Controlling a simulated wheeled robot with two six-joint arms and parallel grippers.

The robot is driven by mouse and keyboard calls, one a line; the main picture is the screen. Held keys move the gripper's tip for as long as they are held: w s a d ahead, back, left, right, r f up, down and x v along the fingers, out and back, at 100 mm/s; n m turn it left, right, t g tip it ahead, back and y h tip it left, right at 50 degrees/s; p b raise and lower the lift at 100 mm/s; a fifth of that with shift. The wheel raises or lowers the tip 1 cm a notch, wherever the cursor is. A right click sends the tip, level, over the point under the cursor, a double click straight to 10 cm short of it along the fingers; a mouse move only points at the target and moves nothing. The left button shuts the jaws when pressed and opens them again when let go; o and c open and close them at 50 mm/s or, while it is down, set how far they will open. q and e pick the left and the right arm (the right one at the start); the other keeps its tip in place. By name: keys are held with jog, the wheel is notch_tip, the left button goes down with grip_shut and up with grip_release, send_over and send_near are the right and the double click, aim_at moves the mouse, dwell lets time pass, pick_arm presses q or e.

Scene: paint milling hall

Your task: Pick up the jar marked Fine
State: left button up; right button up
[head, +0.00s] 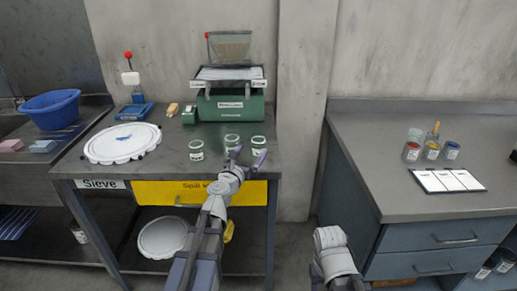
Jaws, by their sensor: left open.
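Each has a label too small to read, so I cannot tell which is marked Fine. My left gripper (247,157) is open, its fingers spread just in front of the middle and right jars. It overlaps their lower parts in the picture. I see no jar held in it. Part of my right arm shows at the bottom, but its gripper does not.
A green machine (230,105) stands behind the jars. A round white sieve lid (122,142) lies at the left of the table. A blue basin (50,108) is far left. Paint tins (431,150) stand on the right counter (365,140).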

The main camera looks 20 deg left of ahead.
aim_at(256, 147)
pick_arm(q)
jog(key=shift+w+d+f, duration=0.1)
jog(key=shift+w+d, duration=0.1)
jog(key=shift+w, duration=1.1)
jog(key=shift+w+d, duration=0.15)
jog(key=shift+w, duration=1.15)
jog(key=shift+s, duration=0.1)
jog(key=shift+c, duration=0.2)
jog(key=c, duration=1.4)
